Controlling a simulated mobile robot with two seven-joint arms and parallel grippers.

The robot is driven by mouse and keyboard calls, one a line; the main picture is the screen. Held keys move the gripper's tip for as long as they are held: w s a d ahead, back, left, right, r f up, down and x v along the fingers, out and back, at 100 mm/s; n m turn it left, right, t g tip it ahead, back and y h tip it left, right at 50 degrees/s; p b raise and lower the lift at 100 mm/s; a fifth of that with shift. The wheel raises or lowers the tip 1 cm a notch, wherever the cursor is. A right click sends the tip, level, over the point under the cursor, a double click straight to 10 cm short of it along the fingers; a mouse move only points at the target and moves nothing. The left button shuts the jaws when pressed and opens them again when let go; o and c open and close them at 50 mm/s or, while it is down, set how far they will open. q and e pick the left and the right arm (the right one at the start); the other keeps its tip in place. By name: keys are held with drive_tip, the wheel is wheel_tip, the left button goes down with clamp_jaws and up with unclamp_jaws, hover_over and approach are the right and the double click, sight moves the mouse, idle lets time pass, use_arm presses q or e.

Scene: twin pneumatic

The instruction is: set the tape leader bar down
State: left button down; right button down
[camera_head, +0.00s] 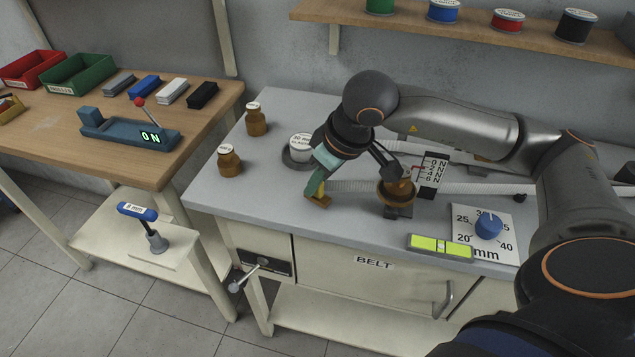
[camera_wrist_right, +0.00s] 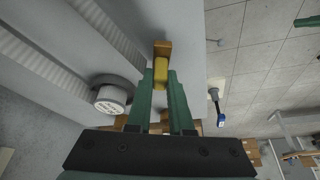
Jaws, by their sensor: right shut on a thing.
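My right gripper (camera_head: 317,186) reaches down over the left end of the grey bench (camera_head: 250,178). Its green fingers (camera_wrist_right: 161,95) are shut on a small yellow piece with a brown block at its end, which I take for the tape leader bar (camera_wrist_right: 161,50). In the head view the bar (camera_head: 319,201) is at the left end of a pale ribbed strip (camera_head: 355,187), close to the bench top. I cannot tell if it touches the bench. My left gripper is not in view.
A white-lidded round container (camera_head: 301,145) stands just behind the gripper. Two brown bottles (camera_head: 229,161) (camera_head: 256,120) stand to the left. A brown pot-like fixture (camera_head: 397,192), a yellow-green level (camera_head: 440,247) and a blue dial (camera_head: 488,226) are to the right. The bench's front-left corner is clear.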

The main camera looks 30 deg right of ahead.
drive_tip(key=shift+f, duration=0.45)
drive_tip(key=shift+f, duration=0.15)
drive_tip(key=c, duration=0.8)
unclamp_jaws()
drive_tip(key=shift+s+r, duration=0.1)
drive_tip(key=shift+r, duration=0.45)
drive_tip(key=p+v, duration=0.1)
drive_tip(key=v, duration=1)
drive_tip(key=shift+s+r, duration=0.1)
drive_tip(key=shift+s, duration=0.05)
